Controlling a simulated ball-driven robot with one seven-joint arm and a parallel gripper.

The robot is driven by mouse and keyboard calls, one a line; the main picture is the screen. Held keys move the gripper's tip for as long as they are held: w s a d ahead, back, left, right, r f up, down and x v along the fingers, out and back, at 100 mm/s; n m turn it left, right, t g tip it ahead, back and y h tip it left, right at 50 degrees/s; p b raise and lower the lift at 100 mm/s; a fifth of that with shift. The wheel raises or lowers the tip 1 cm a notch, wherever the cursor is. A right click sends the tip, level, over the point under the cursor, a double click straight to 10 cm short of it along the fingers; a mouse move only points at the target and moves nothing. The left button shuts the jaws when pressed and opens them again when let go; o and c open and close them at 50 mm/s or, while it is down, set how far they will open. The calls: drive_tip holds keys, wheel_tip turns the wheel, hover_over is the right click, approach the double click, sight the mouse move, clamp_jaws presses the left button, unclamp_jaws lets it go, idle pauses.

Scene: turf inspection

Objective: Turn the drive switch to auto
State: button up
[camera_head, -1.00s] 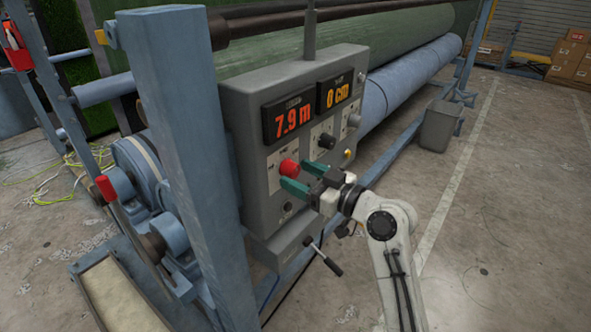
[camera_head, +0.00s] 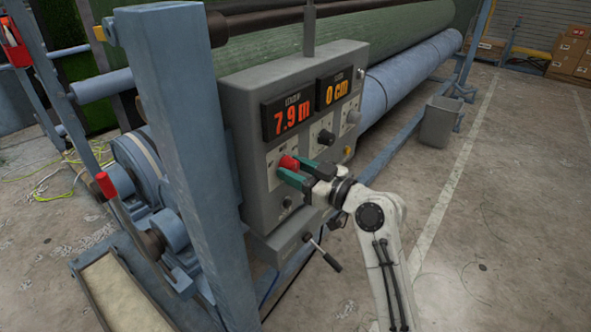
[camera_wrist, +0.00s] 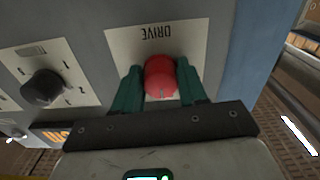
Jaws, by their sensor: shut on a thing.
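The drive switch is a red knob (camera_head: 288,163) on the grey control box (camera_head: 245,100), below the red 7.9 m display. In the wrist view the red knob (camera_wrist: 161,76) sits on a pale plate marked DRIVE (camera_wrist: 155,35), which appears upside down. My gripper (camera_head: 292,172) has its green fingers on either side of the knob and is shut on it. The fingertips (camera_wrist: 160,82) hide the knob's sides and part of the plate. The position markings around the knob cannot be read.
A black knob (camera_head: 325,137) on its own plate is right of the drive switch, with a grey knob (camera_head: 352,117) beyond. A black-handled lever (camera_head: 325,256) sticks out below the box. A blue post (camera_head: 180,150) stands close at the left.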

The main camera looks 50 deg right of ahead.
drive_tip(key=shift+c, duration=0.6)
drive_tip(key=shift+m, duration=0.3)
drive_tip(key=m+p, duration=0.2)
drive_tip(key=m, duration=0.3)
drive_tip(key=shift+r+m+p, duration=0.1)
drive_tip(key=shift+m+p, duration=0.2)
drive_tip(key=shift+p, duration=0.1)
drive_tip(key=m+p, duration=0.1)
drive_tip(key=m, duration=0.2)
drive_tip(key=shift+a+p, duration=0.1)
drive_tip(key=shift+p, duration=0.3)
drive_tip(key=shift+m+p, duration=0.6)
drive_tip(key=shift+m, duration=0.7)
drive_tip(key=o, duration=1)
drive_tip(key=shift+s, duration=0.1)
